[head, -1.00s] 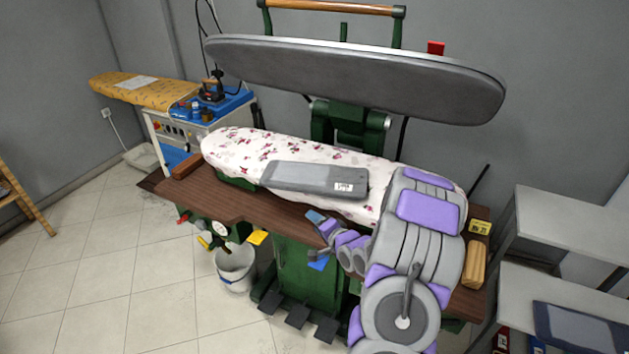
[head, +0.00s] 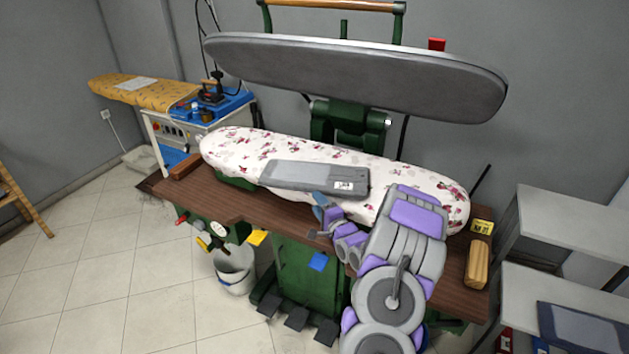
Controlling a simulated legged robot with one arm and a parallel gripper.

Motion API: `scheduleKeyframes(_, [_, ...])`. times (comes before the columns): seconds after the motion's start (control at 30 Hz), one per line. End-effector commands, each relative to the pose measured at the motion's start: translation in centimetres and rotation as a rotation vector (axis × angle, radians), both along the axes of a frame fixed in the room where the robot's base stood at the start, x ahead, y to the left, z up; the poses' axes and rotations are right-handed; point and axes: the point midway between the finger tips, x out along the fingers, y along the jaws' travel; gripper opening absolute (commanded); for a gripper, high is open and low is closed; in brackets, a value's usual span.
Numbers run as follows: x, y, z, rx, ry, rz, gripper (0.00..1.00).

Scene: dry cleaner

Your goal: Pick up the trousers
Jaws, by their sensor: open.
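The trousers (head: 305,177) are a flat grey folded bundle with a small white tag at the right end. They lie across the middle of the floral-covered pressing board (head: 245,150). My gripper (head: 316,218) is open and empty. In the picture it is just below the front edge of the trousers, right of their middle. The fingers look small and are partly hidden by my wrist, and I cannot tell the exact gap to the cloth.
The raised grey press head (head: 350,80) hangs above the board. A brown wooden table (head: 215,198) surrounds it, with a wooden block (head: 477,264) at right. Grey shelves (head: 575,220) stand at right, a dark folded garment (head: 580,328) on the lower one. A white bucket (head: 236,270) stands below.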

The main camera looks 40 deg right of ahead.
Motion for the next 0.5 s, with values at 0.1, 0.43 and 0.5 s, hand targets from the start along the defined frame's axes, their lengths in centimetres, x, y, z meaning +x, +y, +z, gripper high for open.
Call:
scheduleKeyframes(0.1, [1.8, -0.3, 0.0, -0.004, -0.003, 0.002, 0.52])
scheduleKeyframes(0.43, [4.2, -0.9, 0.0, -0.005, -0.002, 0.001, 0.52])
scheduleKeyframes(0.5, [5.3, -1.1, 0.0, -0.004, -0.002, 0.001, 0.52])
